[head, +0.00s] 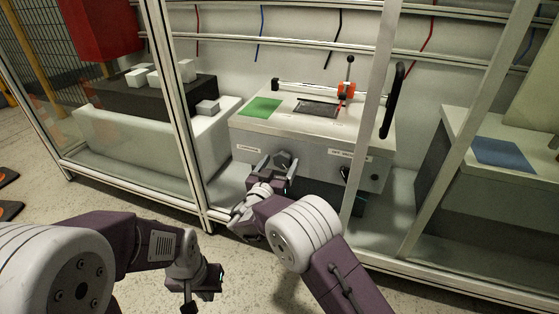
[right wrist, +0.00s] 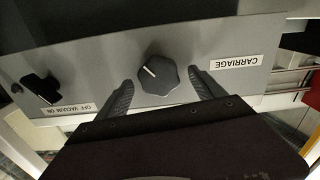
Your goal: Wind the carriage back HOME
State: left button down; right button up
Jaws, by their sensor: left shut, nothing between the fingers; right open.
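The dark faceted carriage knob (right wrist: 158,75) sits on the grey front panel beside the CARRIAGE label (right wrist: 238,62); a white pointer line marks its face. My right gripper (right wrist: 160,80) is open, its fingertips on either side of the knob, with a gap visible at each side. In the head view my right gripper (head: 278,168) is at the box front, below the CARRIAGE label (head: 250,149). The orange-red carriage (head: 346,91) with an upright black-knobbed lever stands at the right end of the rail (head: 300,91). My left gripper (head: 196,287) is shut and empty, low at the front, outside the frame.
A vacuum switch (right wrist: 42,88) sits on the same panel. A green pad (head: 261,107) and a dark plate (head: 316,107) lie on the box top. Frame posts (head: 367,110) and a black handle (head: 392,100) stand close on the right. A white bin (head: 130,140) is at left.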

jog(key=c, duration=1.4)
jog(key=shift+o, duration=0.2)
jog(key=shift+n, duration=0.3)
